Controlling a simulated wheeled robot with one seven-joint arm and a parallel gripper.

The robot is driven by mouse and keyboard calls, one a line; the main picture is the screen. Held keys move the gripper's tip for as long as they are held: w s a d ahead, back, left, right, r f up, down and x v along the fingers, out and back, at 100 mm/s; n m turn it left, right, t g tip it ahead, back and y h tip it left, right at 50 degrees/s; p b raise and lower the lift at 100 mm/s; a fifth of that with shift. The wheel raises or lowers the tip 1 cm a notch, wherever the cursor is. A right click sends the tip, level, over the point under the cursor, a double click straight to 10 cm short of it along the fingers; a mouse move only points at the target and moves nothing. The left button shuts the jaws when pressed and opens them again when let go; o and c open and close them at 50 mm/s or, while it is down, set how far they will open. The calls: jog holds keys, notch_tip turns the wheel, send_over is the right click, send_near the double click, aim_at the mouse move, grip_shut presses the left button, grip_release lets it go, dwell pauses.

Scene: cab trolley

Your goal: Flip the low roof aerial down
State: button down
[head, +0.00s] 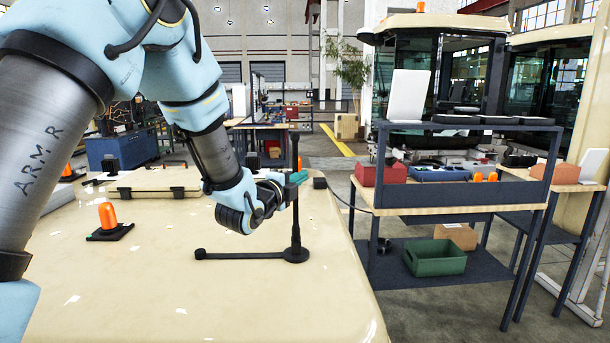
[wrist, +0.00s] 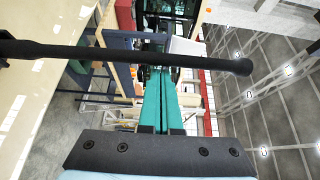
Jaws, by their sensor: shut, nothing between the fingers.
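The low roof aerial (head: 295,215) is a thin black rod standing upright from a round black base on the cream roof (head: 200,300). A dark bar lies flat on the roof from that base to the left, ending in a small knob. My gripper (head: 298,178), with teal fingers, is shut and empty beside the upper part of the rod. In the wrist view the rod (wrist: 120,51) crosses the picture just beyond the teal fingertips (wrist: 162,75), its thick tip at the right. I cannot tell whether the fingers touch the rod.
An orange beacon (head: 107,215) on a black plate stands on the roof at left. A cream hatch (head: 150,182) with black latches lies behind it. To the right, past the roof edge, stands a trolley (head: 455,200) with a green bin (head: 435,258). The roof's front is clear.

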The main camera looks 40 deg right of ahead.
jog(key=shift+a+f, duration=0.1)
jog(key=w+a+f+n+t+h+b, duration=0.2)
jog(key=w+a+f+n+t+b, duration=0.4)
jog(key=b, duration=2.7)
jog(key=w+a+f+n, duration=0.3)
jog(key=w+a+n, duration=0.2)
jog(key=a+n, duration=0.2)
jog(key=shift+w+a+n+t, duration=0.15)
jog(key=shift+a+n+t, duration=0.25)
jog(key=shift+n, duration=0.2)
jog(key=shift+f, duration=0.1)
jog(key=s+a+b, duration=0.1)
jog(key=s+a, duration=0.6)
jog(key=a, duration=0.3)
jog(key=shift+s+a+f+b, duration=0.2)
jog(key=shift+a+f+b, duration=0.05)
jog(key=shift+a+b, duration=0.15)
